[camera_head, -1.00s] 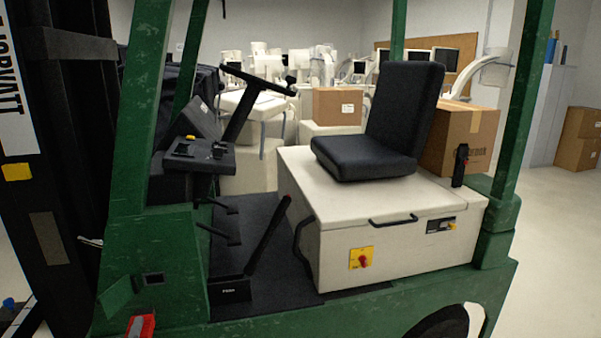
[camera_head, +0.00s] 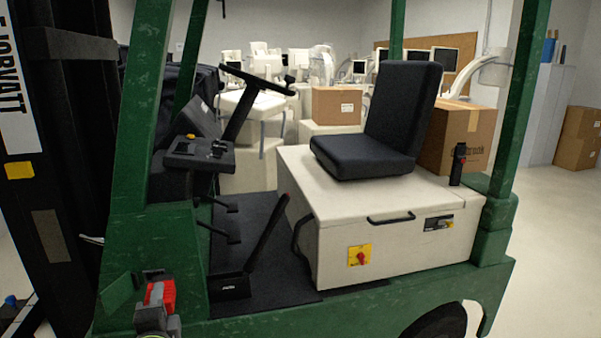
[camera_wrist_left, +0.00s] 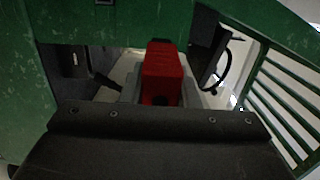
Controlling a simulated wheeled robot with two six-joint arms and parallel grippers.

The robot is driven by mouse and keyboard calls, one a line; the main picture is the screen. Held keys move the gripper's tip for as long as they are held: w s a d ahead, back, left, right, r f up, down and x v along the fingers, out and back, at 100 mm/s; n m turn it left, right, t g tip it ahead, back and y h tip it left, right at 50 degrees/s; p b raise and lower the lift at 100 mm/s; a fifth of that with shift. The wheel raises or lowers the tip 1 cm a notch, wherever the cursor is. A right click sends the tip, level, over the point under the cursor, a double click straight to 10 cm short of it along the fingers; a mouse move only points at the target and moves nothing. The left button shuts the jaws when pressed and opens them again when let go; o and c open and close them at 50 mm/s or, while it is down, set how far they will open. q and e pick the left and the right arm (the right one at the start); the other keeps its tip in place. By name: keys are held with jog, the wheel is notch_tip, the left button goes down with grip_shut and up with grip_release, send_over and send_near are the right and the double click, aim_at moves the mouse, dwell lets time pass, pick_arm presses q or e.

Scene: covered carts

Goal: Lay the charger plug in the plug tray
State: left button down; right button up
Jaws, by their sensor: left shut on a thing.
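The red charger plug (camera_head: 160,293) shows at the lower left of the head view, in front of the truck's green post. My left gripper (camera_head: 156,318) is shut on it from below; only its grey and black tip shows above the bottom edge. In the left wrist view the plug (camera_wrist_left: 162,72) stands out ahead, between the grey fingers of my left gripper (camera_wrist_left: 160,93). I cannot make out the plug tray in either view. My right gripper is not in view.
The green truck frame (camera_head: 157,215) is close around the plug. A black floor with a lever (camera_head: 265,235) lies to the right, beside the cream seat box (camera_head: 385,245) with a black seat (camera_head: 385,120). The black mast (camera_head: 65,170) stands at left. Cartons stand behind.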

pick_arm(q)
jog(key=s+d+r+m+h+p, duration=0.1)
jog(key=s+d+r+m+h, duration=0.2)
jog(key=r, duration=0.8)
jog(key=s+d+h, duration=0.2)
jog(key=s+d, duration=0.2)
jog(key=d, duration=0.1)
jog(key=shift+d+r+t, duration=0.15)
jog(key=shift+d+t, duration=0.25)
jog(key=shift+s+a, duration=0.1)
